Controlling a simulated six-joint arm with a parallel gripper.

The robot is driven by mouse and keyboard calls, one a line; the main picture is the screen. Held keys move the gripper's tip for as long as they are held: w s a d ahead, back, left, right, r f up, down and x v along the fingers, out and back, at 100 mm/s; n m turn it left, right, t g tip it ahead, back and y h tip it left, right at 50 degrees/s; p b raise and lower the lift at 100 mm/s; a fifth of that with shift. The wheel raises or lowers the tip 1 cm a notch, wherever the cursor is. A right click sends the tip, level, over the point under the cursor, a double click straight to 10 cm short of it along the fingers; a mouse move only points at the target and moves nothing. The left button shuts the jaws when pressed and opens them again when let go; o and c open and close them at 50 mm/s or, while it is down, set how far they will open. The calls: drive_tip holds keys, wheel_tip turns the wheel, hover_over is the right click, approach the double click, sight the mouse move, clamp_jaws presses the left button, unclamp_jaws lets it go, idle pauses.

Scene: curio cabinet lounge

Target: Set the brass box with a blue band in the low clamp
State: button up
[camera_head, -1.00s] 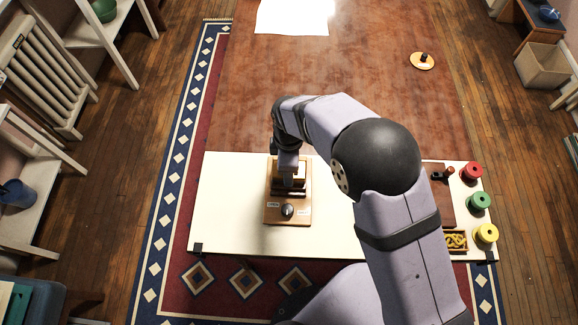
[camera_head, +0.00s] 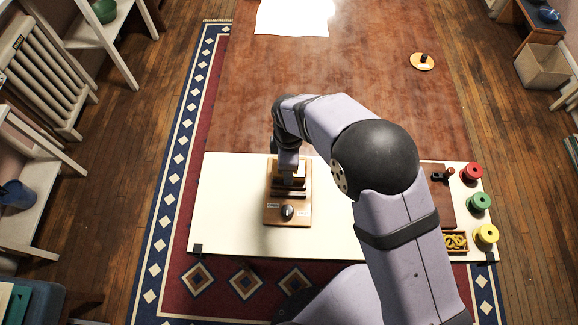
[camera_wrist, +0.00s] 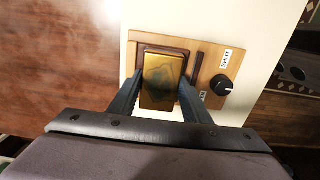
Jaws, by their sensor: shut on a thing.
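The brass box (camera_wrist: 163,80) shows between my gripper's fingers in the wrist view, over the dark recess of the low clamp (camera_wrist: 207,52). Its blue band cannot be made out. My gripper (camera_wrist: 160,101) is shut on the box, one finger on each side. The clamp is a wooden block with a dark slot, a black knob (camera_wrist: 222,85) and a label reading "SHUT"; a second label is partly hidden. In the head view the clamp (camera_head: 288,216) stands on the cream table, and my wrist covers the box. I cannot tell whether the box touches the clamp's floor.
The cream table (camera_head: 225,215) is clear on the clamp's left. At its right end are a red spool (camera_head: 472,172), a green spool (camera_head: 480,201), a yellow spool (camera_head: 486,233) and a small tray of yellow pieces (camera_head: 455,250). My arm crosses between them and the clamp.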

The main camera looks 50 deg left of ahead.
drive_tip(key=o, duration=1.5)
drive_tip(key=shift+c, duration=0.2)
drive_tip(key=shift+r, duration=0.1)
drive_tip(key=shift+r+b, duration=1.05)
drive_tip(key=shift+r, duration=2.6)
